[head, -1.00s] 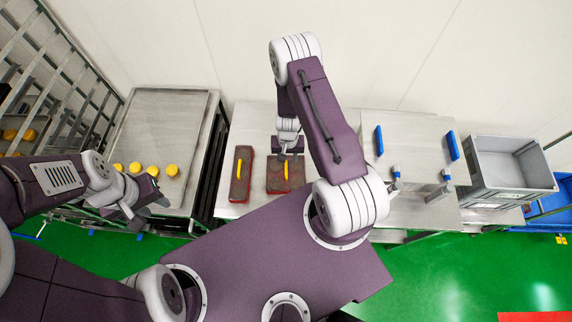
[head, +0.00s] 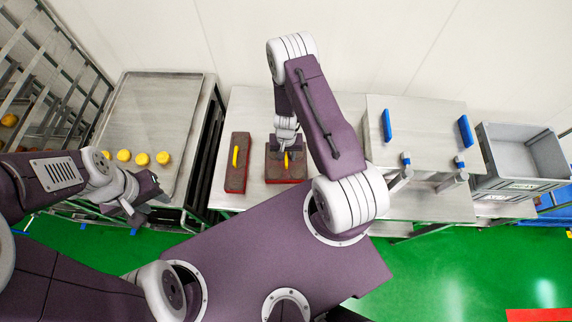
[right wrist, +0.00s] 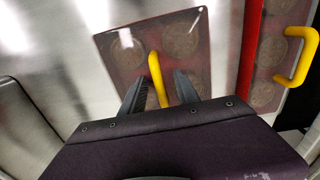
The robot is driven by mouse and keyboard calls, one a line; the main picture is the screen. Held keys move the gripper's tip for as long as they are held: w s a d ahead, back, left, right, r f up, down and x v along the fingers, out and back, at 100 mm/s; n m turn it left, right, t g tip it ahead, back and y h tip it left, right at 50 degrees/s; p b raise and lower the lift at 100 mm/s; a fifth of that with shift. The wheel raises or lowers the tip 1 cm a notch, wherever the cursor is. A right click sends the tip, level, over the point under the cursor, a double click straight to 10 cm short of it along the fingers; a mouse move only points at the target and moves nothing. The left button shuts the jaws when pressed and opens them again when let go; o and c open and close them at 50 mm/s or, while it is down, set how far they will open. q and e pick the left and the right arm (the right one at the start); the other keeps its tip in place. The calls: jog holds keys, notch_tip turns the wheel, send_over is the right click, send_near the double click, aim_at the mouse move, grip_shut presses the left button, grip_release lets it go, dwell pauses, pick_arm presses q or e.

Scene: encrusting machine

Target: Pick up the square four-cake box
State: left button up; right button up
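The square four-cake box (head: 275,175), dark red-brown with a yellow handle on top, sits on the steel table. Its round cakes show through the lid in the right wrist view (right wrist: 193,27). My right gripper (head: 285,153) is over this box. In the right wrist view its two fingers (right wrist: 160,88) are apart, with the yellow handle (right wrist: 156,72) between them; contact cannot be told. My left gripper (head: 134,208) hangs in front of the tray table at the left, away from the box; its fingers are too small to judge.
A narrow box (head: 238,178) with a yellow handle lies just left of the square box. Yellow cakes (head: 142,159) stand on the left metal tray (head: 160,105). A steel machine with blue handles (head: 387,126) and a grey crate (head: 522,183) are at the right.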

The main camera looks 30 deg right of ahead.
jog(key=shift+r, duration=0.15)
grip_shut()
